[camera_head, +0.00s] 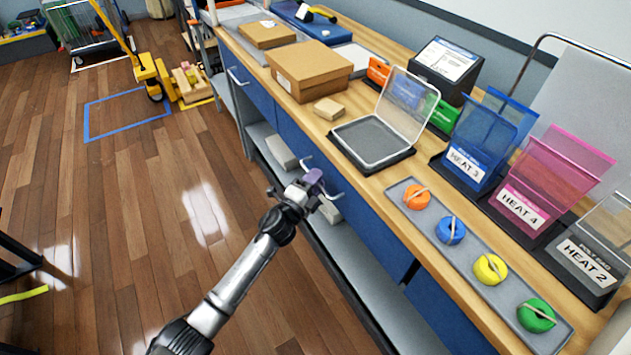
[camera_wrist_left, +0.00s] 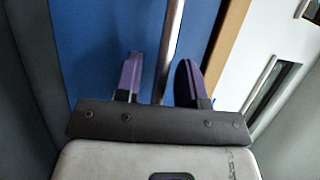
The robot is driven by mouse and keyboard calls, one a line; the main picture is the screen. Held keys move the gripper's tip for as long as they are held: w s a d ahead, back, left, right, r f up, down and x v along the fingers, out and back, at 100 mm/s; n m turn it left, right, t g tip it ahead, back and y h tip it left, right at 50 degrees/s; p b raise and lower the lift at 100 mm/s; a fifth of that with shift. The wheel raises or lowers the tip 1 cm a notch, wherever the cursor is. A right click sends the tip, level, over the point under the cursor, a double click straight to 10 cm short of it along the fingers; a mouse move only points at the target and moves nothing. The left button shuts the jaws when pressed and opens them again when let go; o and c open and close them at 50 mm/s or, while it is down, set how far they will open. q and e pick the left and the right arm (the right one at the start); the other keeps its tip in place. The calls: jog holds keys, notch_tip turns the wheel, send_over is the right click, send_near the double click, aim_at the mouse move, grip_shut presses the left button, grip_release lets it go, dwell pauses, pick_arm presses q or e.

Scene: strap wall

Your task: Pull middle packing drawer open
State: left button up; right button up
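The middle packing drawer (camera_head: 365,215) is a blue front under the wooden worktop, and it looks flush with the bench. Its pale bar handle (camera_head: 340,196) shows at both ends beside my left gripper (camera_head: 314,181), which hides the handle's middle. In the left wrist view the handle bar (camera_wrist_left: 172,40) runs between the two purple fingers of my left gripper (camera_wrist_left: 158,82). The fingers stand apart with gaps beside the bar. The blue drawer front (camera_wrist_left: 100,35) fills the background there. My right gripper is in neither view.
The wooden worktop (camera_head: 385,185) holds a cardboard box (camera_head: 311,70), a clear-lidded tray (camera_head: 372,140), several labelled bag holders and a grey tray of coloured rolls (camera_head: 470,250). Another blue drawer (camera_head: 250,88) is to the left. A grey shelf (camera_head: 350,262) lies below.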

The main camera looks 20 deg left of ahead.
pick_arm(q)
grip_shut()
dwell(0.3)
dwell(0.3)
